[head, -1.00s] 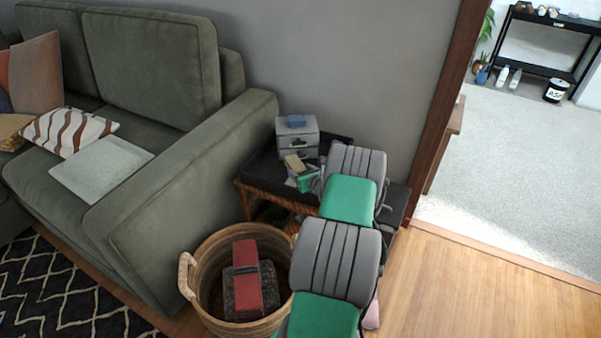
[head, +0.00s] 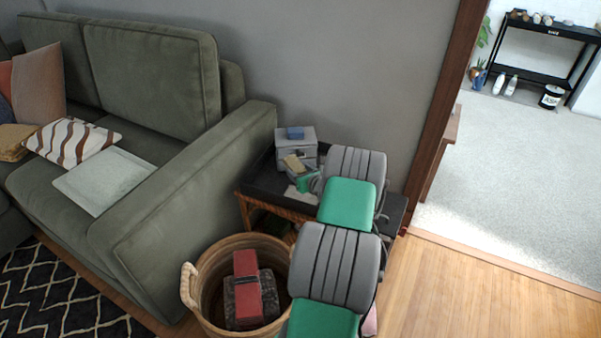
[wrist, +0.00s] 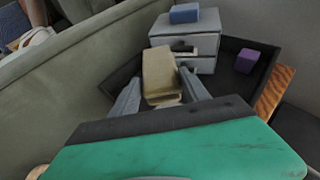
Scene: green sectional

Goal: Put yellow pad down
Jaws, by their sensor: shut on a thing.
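The yellow pad (wrist: 159,72), a pale yellow block, is held between the two fingers of my gripper (wrist: 160,92) in the wrist view. In the head view the pad (head: 293,162) shows in front of the small grey drawer box, and my gripper (head: 300,180) is partly hidden by my arm. The pad is tilted and appears over the black tray (wrist: 262,72) on the side table. I cannot tell whether it touches the tray.
The grey drawer box (head: 296,149) stands in the tray with a blue block (head: 294,133) on top. A purple block (wrist: 247,60) lies to its right. The green sofa (head: 190,190) is left. A wicker basket (head: 205,285) with a red-and-dark object stands in front.

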